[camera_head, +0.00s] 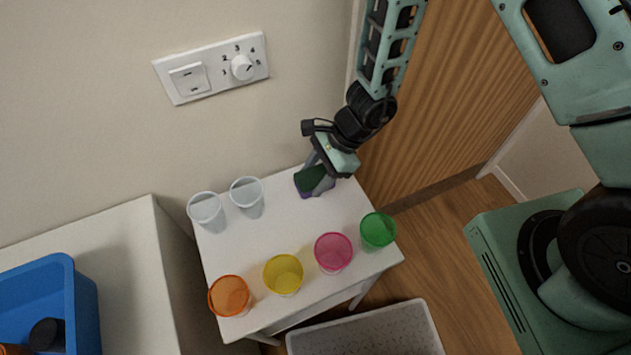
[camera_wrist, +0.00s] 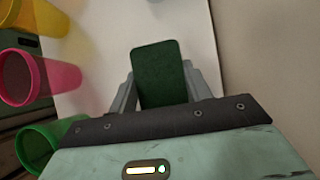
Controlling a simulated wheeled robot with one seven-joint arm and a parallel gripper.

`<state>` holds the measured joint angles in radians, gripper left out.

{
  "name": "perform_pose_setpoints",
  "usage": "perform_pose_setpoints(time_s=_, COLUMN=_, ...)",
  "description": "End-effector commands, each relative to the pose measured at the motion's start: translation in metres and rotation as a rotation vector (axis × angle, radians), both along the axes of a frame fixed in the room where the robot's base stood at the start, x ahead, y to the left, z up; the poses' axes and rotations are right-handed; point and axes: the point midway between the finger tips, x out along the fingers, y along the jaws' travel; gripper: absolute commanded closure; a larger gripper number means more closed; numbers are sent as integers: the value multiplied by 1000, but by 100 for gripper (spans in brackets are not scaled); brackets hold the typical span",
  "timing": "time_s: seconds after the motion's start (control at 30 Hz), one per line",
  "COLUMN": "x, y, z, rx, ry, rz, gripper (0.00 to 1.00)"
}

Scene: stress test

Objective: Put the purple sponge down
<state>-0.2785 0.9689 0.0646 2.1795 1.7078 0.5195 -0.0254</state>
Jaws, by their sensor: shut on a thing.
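The purple sponge (camera_head: 318,191) has a dark green top face and a purple side. It is at the far right corner of the small white table (camera_head: 262,244) in the head view. My gripper (camera_head: 312,170) is shut on it from above. In the wrist view the sponge's green face (camera_wrist: 158,72) shows between the two grey fingers of my gripper (camera_wrist: 160,92). The sponge is at or just above the tabletop; I cannot tell whether it touches.
Two clear cups (camera_head: 207,210) (camera_head: 247,195) stand left of the sponge. Orange (camera_head: 229,295), yellow (camera_head: 284,273), pink (camera_head: 333,252) and green (camera_head: 378,230) cups line the table's front edge. The table's middle is clear. A blue crate (camera_head: 85,310) sits on the left counter. A wall is behind.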

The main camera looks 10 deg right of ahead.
Motion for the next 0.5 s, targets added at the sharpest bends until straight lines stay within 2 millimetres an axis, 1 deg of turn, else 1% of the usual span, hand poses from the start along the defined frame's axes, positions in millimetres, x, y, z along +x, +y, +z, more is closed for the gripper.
perform_pose_setpoints(time_s=0.03, x=-1, y=0, z=-8, rx=-2, ry=4, rz=0, gripper=70)
perform_pose_setpoints(time_s=0.2, x=-1, y=0, z=-29, rx=-1, ry=1, rz=0, gripper=70)
perform_pose_setpoints(time_s=0.5, x=0, y=0, z=-31, rx=-1, ry=0, rz=0, gripper=70)
